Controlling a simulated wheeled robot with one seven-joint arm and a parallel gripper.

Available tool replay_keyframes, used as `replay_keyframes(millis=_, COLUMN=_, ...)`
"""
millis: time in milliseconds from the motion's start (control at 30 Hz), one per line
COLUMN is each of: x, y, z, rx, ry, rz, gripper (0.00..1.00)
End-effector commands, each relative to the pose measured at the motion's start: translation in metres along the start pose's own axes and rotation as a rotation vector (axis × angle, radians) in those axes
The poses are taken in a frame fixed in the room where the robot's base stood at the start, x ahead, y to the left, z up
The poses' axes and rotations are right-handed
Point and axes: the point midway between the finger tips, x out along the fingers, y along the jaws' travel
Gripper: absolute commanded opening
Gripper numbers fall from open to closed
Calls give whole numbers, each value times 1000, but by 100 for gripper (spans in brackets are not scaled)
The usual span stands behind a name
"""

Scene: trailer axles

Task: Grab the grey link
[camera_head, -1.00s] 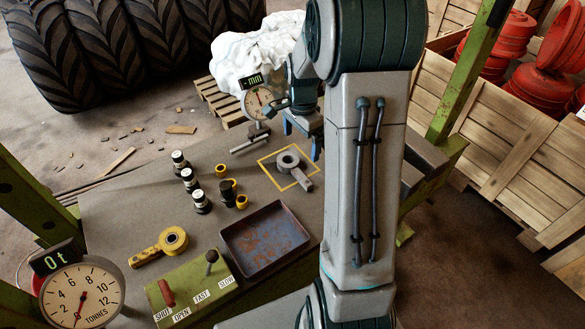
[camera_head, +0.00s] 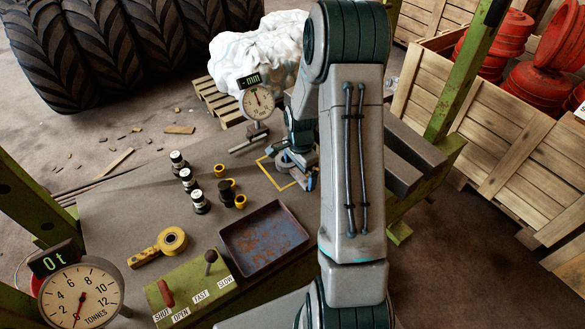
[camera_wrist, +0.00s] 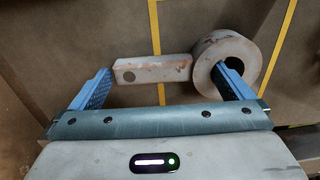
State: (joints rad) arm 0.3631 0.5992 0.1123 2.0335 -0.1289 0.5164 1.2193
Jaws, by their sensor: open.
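The grey link (camera_wrist: 152,69) lies on the bench top in the wrist view, a worn flat bar with a round ring at its right end. My gripper (camera_wrist: 164,76) is open above it with its two blue fingers spread along the link's length. The left finger is beside the bar's free end; the right finger overlaps the ring's hole in the picture. I cannot tell if either finger touches it. In the head view my gripper (camera_head: 297,170) is low over the yellow-outlined square, and it hides most of the link.
A dial gauge (camera_head: 257,102) stands just behind my gripper. A rusty tray (camera_head: 264,238), a yellow ring-ended link (camera_head: 160,246), several small black and yellow cylinders and a green lever panel (camera_head: 195,295) are on the bench. A green post (camera_head: 463,80) rises at right.

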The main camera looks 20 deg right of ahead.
Motion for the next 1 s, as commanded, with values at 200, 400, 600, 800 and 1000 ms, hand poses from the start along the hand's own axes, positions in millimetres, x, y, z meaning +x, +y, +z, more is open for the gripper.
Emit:
replay_keyframes(millis=200, x=9, y=0, z=0, rx=1, ry=0, rz=-1, gripper=100)
replay_keyframes(millis=400, x=9, y=0, z=0, rx=1, ry=0, rz=-1, gripper=83)
replay_keyframes(millis=600, x=8, y=-1, z=0, rx=1, ry=1, rz=-3, gripper=45)
replay_keyframes(millis=800, x=7, y=-1, z=0, rx=1, ry=1, rz=-4, gripper=45)
replay_keyframes(millis=1000, x=-1, y=-1, z=-1, rx=0, ry=3, rz=-4, gripper=45)
